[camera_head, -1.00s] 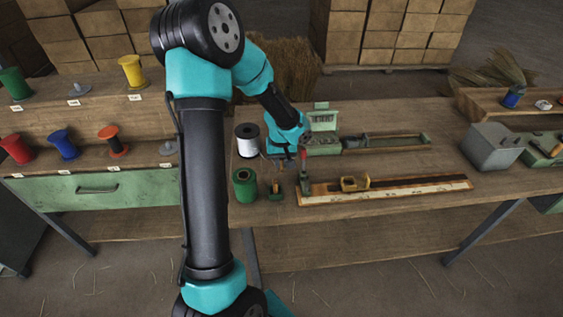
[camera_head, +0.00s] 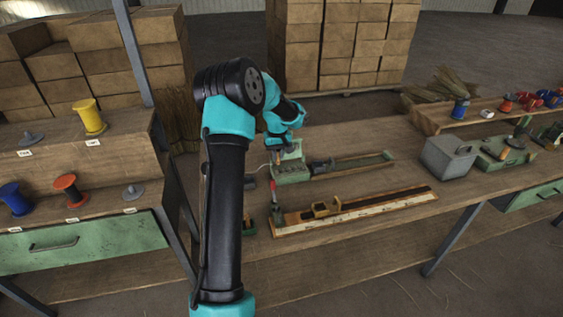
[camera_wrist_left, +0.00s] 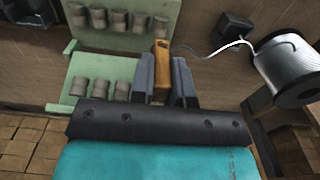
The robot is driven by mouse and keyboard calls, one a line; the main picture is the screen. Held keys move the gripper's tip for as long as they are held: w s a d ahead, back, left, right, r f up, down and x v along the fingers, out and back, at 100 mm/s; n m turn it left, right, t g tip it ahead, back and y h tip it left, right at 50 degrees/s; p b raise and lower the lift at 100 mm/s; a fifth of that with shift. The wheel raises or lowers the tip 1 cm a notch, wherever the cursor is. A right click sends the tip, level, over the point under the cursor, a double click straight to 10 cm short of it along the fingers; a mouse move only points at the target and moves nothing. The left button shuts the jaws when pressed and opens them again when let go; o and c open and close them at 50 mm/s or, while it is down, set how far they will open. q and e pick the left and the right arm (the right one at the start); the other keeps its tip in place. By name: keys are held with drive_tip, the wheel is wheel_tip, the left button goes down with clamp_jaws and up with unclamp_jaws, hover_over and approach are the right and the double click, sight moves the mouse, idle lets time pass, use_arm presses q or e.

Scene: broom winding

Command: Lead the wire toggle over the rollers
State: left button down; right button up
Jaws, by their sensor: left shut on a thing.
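My left gripper (camera_head: 282,147) is over the back of the green roller block (camera_head: 291,174) in the head view. In the left wrist view, the left gripper (camera_wrist_left: 161,58) is shut on the wooden wire toggle (camera_wrist_left: 161,50). The toggle sits between two green plates carrying grey rollers (camera_wrist_left: 118,21), with more rollers (camera_wrist_left: 100,89) on the nearer plate. A pale wire (camera_wrist_left: 218,51) runs from the toggle side past a dark block to the wire spool (camera_wrist_left: 290,68). My right gripper is out of view.
A long wooden jig (camera_head: 352,211) lies in front of the roller block. A grey box (camera_head: 447,157) stands farther right. Coloured spools, including a yellow one (camera_head: 89,117), stand on the left shelves. Bare bench lies between the jig and the box.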

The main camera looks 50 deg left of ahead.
use_arm(q)
drive_tip(key=shift+w, duration=0.1)
idle(0.3)
drive_tip(key=w+d, duration=0.3)
drive_tip(key=w, duration=0.4)
drive_tip(key=w+d, duration=0.4)
drive_tip(key=w, duration=0.3)
drive_tip(key=shift+w, duration=0.35)
